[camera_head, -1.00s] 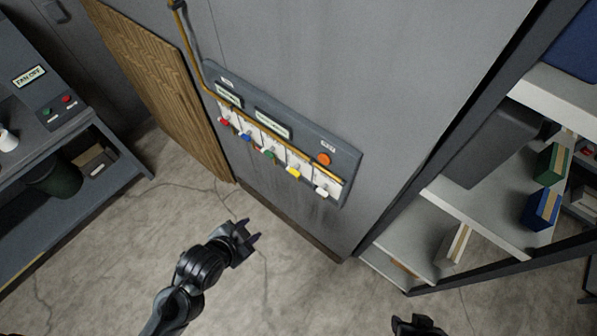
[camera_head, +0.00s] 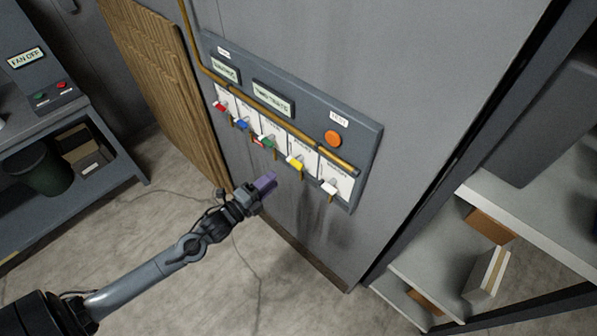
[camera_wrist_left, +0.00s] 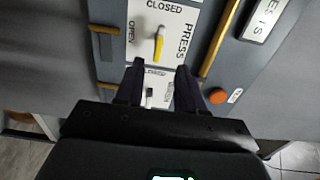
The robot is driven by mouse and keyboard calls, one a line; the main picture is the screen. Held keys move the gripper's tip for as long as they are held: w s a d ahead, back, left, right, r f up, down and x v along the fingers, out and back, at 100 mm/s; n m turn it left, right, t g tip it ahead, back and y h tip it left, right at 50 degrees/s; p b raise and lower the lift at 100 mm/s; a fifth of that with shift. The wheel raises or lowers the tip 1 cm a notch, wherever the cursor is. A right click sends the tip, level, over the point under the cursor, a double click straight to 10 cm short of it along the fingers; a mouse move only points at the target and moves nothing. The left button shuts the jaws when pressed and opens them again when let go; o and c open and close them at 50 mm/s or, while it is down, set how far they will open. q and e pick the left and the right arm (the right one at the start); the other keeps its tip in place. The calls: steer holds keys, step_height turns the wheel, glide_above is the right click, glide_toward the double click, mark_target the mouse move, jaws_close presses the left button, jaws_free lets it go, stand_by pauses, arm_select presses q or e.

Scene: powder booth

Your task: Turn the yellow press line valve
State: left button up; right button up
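The yellow press line valve (camera_head: 295,162) is on the wall panel, second from the right in the row of valves. My right gripper is out of view.
Red (camera_head: 221,105), blue (camera_head: 241,124) and green (camera_head: 264,142) valves are left of the yellow one; a white valve (camera_head: 329,186) is right. A brass pipe (camera_head: 290,129) runs above them, below an orange button (camera_head: 333,139). A shelf (camera_head: 425,270) stands at right.

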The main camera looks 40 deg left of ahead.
mark_target(295, 161)
arm_select(q)
steer(key=shift+w+d+f, duration=0.1)
steer(key=shift+w+d, duration=0.1)
steer(key=shift+w, duration=1.6)
steer(key=shift+w+d+r, duration=0.1)
steer(key=shift+w+d, duration=0.1)
steer(key=shift+w, duration=1.6)
steer(key=shift+w+d+f, duration=0.1)
steer(key=shift+w+d, duration=0.1)
steer(key=shift+w, duration=1.6)
jaws_close()
